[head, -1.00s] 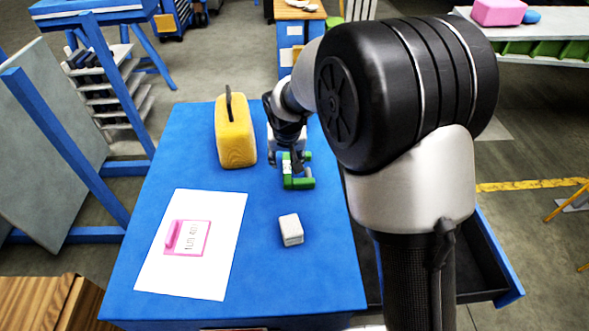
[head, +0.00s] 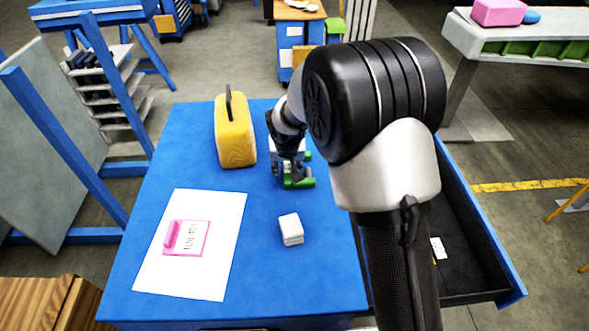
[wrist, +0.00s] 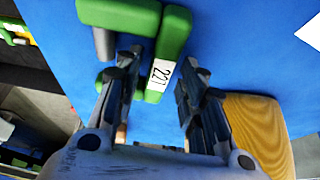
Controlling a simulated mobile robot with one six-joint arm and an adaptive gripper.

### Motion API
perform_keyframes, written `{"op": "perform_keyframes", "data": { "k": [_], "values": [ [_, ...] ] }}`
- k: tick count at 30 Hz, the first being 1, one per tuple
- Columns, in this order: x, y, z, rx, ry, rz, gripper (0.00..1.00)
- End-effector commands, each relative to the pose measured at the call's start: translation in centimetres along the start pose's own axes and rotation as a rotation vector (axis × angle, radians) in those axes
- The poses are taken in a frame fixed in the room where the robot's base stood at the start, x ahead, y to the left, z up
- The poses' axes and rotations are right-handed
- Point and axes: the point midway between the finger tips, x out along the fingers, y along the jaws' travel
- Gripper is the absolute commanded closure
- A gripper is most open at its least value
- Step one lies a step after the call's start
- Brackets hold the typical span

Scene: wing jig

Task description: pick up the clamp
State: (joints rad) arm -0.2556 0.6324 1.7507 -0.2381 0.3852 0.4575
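The clamp (head: 300,183) is green, with a grey rod and a white label reading 221. It lies on the blue tabletop (head: 190,140), to the right of the yellow case. My gripper (head: 289,172) is over it and hides part of it. In the wrist view, my gripper (wrist: 158,68) is open, with one finger on each side of the green labelled bar of the clamp (wrist: 173,35). A gap shows between the bar and each finger. The far underside of the bar is hidden.
A yellow case (head: 234,135) with a dark handle stands close to my gripper's left. A small white block (head: 291,229) lies nearer. A white sheet (head: 220,213) bears a pink clipboard (head: 187,239). An open black drawer (head: 470,270) juts out right of the table.

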Motion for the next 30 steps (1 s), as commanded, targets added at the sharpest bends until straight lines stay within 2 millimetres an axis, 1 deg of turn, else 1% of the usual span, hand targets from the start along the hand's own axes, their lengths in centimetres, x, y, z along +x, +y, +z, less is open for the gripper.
{"op": "perform_keyframes", "data": {
  "k": [1,2,15,30],
  "values": [
    [-0.01,-0.01,0.0,0.0,0.0,0.0,0.69],
    [-0.02,-0.01,0.0,0.0,0.0,0.0,0.71],
    [-0.02,-0.01,0.0,0.0,0.0,0.0,1.0],
    [-0.34,-0.03,-0.21,0.0,0.003,-0.001,1.0]
  ]
}}
